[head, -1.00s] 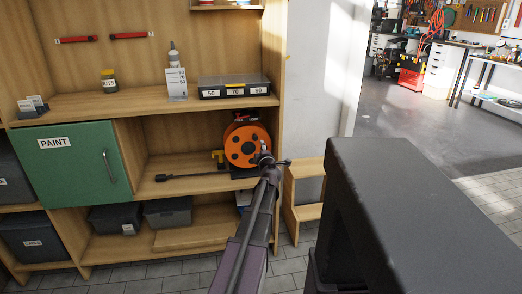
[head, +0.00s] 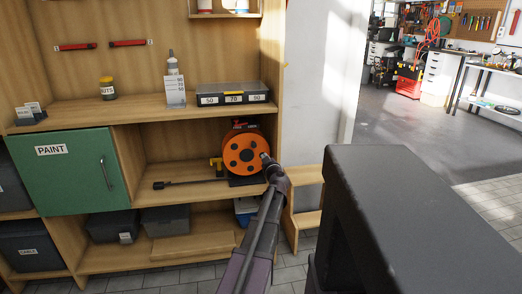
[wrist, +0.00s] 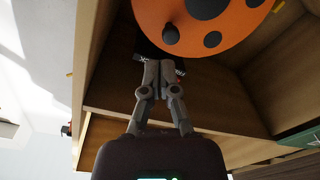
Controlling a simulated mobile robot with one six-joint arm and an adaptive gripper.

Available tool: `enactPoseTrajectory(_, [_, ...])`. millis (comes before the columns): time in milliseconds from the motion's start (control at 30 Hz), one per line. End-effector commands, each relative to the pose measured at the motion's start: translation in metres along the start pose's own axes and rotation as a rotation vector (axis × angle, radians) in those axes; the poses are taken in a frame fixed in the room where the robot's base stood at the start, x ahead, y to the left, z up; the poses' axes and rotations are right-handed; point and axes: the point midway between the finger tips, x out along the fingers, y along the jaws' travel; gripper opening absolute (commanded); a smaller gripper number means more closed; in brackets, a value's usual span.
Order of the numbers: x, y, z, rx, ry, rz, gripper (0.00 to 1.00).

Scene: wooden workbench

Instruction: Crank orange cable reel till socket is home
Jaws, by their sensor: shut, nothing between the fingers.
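The orange cable reel (head: 243,153) stands on the middle shelf at its right end, with dark holes in its face. It also shows at the top of the wrist view (wrist: 238,22), where a dark crank knob (wrist: 171,34) sticks out near its rim. A black socket (head: 159,185) lies on the shelf to the left, its dark cable running towards the reel. My gripper (wrist: 158,66) is shut and empty, its fingertips just below the knob in the wrist view; contact is not visible. In the head view my gripper (head: 265,157) is at the reel's right edge.
A yellow fitting (head: 216,163) stands left of the reel. A black organiser case (head: 232,95) sits on the shelf above. The green PAINT door (head: 70,172) is at left. A wooden step stool (head: 306,205) stands right of the shelving.

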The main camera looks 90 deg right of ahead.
Motion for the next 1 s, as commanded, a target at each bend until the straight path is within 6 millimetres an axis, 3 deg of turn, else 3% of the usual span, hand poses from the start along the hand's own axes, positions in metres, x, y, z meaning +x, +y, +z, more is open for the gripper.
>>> enactPoseTrajectory(1000, [-0.002, 0.030, 0.031, 1.463, 0.003, -0.123, 0.00])
